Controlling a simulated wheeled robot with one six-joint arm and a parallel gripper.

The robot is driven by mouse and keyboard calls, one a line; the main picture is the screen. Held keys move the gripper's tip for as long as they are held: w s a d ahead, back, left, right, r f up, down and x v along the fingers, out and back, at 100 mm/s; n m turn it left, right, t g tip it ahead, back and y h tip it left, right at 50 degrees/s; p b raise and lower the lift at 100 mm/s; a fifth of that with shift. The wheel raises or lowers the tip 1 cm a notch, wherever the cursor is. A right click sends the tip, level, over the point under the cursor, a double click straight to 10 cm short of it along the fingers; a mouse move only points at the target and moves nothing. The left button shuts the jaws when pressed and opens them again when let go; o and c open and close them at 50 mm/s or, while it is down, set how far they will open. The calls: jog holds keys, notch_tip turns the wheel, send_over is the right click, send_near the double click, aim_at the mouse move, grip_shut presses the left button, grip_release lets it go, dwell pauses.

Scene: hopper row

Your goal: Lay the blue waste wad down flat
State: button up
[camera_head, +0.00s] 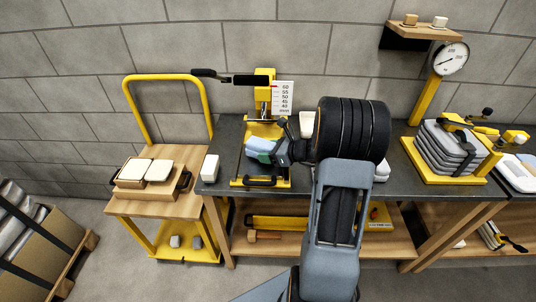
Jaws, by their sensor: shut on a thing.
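The light blue waste wad (257,146) is at the yellow press frame (241,172) on the dark workbench. My gripper (279,150) is shut on the right end of the wad, with my arm reaching in from the lower right. The wad looks slightly tilted, its left end higher. I cannot tell whether its underside touches the press bed. My gripper and wrist hide its right end and part of the press.
The press has a black lever (248,79) and a white scale card (282,97). A white block (210,168) stands at the bench's left end. A yellow cart (112,206) holds a wooden tray with pale blocks. Strapped grey pads (443,148) sit at right.

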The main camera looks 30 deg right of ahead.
jog(key=shift+f, duration=0.4)
jog(key=shift+f, duration=0.15)
jog(key=o, duration=1)
jog(key=shift+c, duration=0.2)
